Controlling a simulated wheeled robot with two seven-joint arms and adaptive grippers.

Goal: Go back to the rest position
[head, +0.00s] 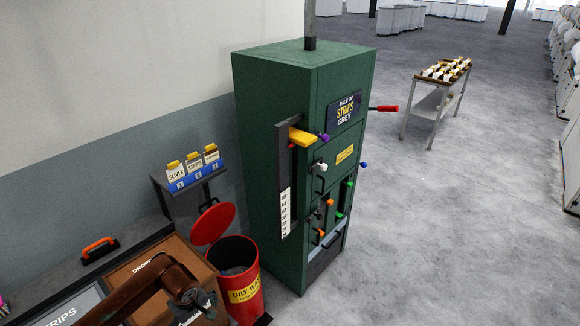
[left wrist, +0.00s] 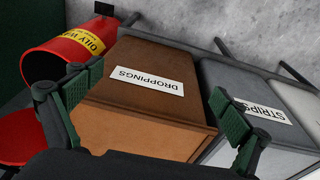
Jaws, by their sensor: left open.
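My left arm comes in at the bottom left of the head view, and its gripper (head: 197,302) is over the box labelled DROPPINGS (head: 128,268). The fingers are hard to make out there. In the left wrist view my left gripper (left wrist: 157,82) is open, its two green-padded fingers wide apart with nothing between them. The brown DROPPINGS box (left wrist: 150,65) shows beyond the fingers, and the grey STRIPS box (left wrist: 235,82) is beside it, partly behind the right finger. My right gripper is in neither view.
A red oily waste bin (head: 243,297) with its lid up stands right of the boxes. A green machine (head: 270,100) with several levers rises behind it. A shelf (head: 190,199) holds several labelled cards. A table (head: 436,104) stands on open floor at right.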

